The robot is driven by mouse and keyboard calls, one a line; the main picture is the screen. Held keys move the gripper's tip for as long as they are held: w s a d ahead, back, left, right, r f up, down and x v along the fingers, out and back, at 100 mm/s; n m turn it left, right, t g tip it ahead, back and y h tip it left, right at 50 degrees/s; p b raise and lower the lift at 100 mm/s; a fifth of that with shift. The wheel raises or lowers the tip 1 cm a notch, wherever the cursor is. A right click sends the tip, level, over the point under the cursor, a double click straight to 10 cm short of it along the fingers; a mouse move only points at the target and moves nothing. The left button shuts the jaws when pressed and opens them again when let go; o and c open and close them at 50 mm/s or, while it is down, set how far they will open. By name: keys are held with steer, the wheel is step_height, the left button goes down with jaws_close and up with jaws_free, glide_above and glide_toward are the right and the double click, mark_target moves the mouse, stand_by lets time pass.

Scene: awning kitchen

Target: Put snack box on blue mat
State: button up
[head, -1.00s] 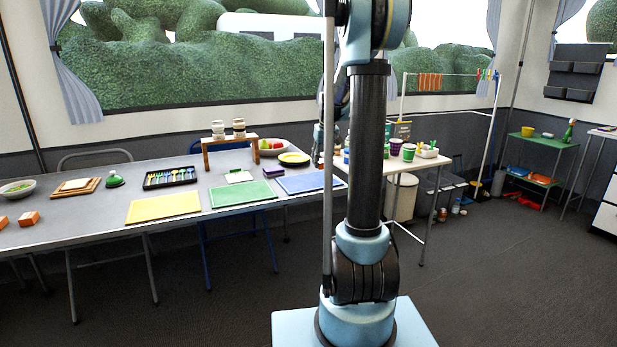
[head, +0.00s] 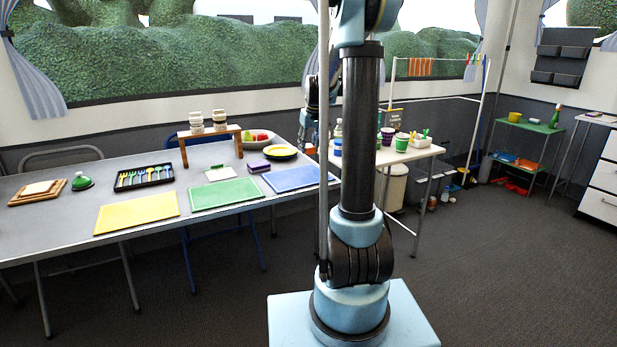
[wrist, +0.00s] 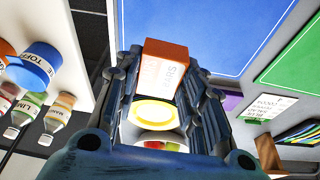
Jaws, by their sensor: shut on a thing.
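The snack box is an orange box with pale lettering (wrist: 163,65), seen in the wrist view between my fingers. My gripper (wrist: 161,80) is shut on it. In the head view the blue mat (head: 296,179) lies flat and bare at the right end of the long grey table.
A green mat (head: 228,194) and a yellow mat (head: 137,211) lie left of the blue mat. A purple box (head: 259,167) and yellow plate (head: 281,152) stand behind it. A side table (head: 420,153) with cups and bottles stands close to the right.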

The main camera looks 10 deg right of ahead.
mark_target(307, 173)
steer(key=shift+r+n, duration=0.2)
steer(key=shift+n, duration=0.1)
steer(key=shift+a+f, duration=0.1)
steer(key=shift+f, duration=0.15)
steer(key=shift+s+f, duration=0.1)
steer(key=shift+f, duration=4.6)
steer(key=o, duration=1)
steer(key=shift+f, duration=0.1)
steer(key=shift+o, duration=0.2)
